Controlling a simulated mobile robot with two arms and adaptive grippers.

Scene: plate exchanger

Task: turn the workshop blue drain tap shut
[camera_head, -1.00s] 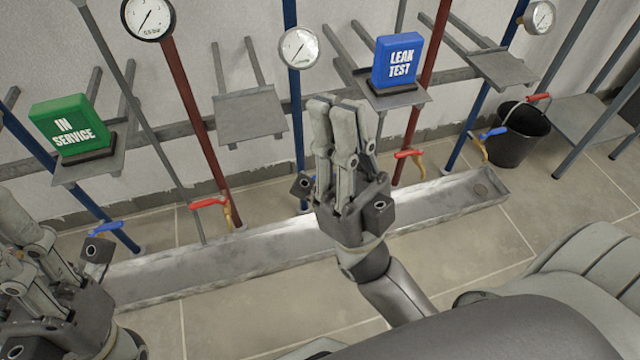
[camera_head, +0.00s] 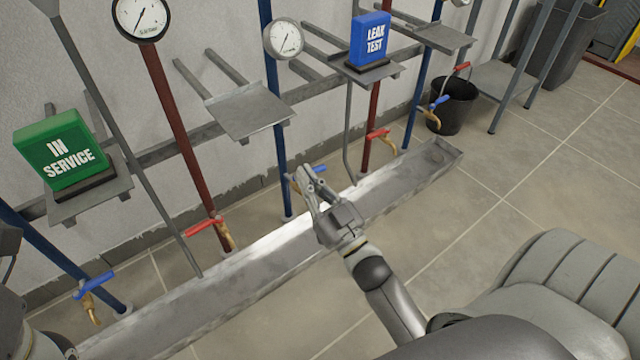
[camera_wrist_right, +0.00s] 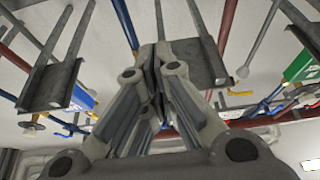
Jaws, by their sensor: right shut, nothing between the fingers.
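Three blue-handled taps show in the head view. The left blue tap (camera_head: 93,285) is on the blue pipe near the green IN SERVICE block. The middle blue tap (camera_head: 319,169) is partly hidden behind my right gripper's fingers. The right blue tap (camera_head: 439,102) is by the black bucket. I cannot tell which one is the workshop drain tap. My right gripper (camera_head: 304,178) is shut and empty, its fingertips close to the middle tap; contact is unclear. Its shut fingers (camera_wrist_right: 155,65) fill the middle of the right wrist view. Only parts of my left gripper (camera_head: 22,325) show at the left edge.
A long metal drain channel (camera_head: 240,262) runs along the floor under the taps. Red taps (camera_head: 205,227) stand between the blue ones. A green IN SERVICE block (camera_head: 62,150) and a blue LEAK TEST block (camera_head: 370,40) sit on small shelves. A black bucket (camera_head: 452,108) stands right.

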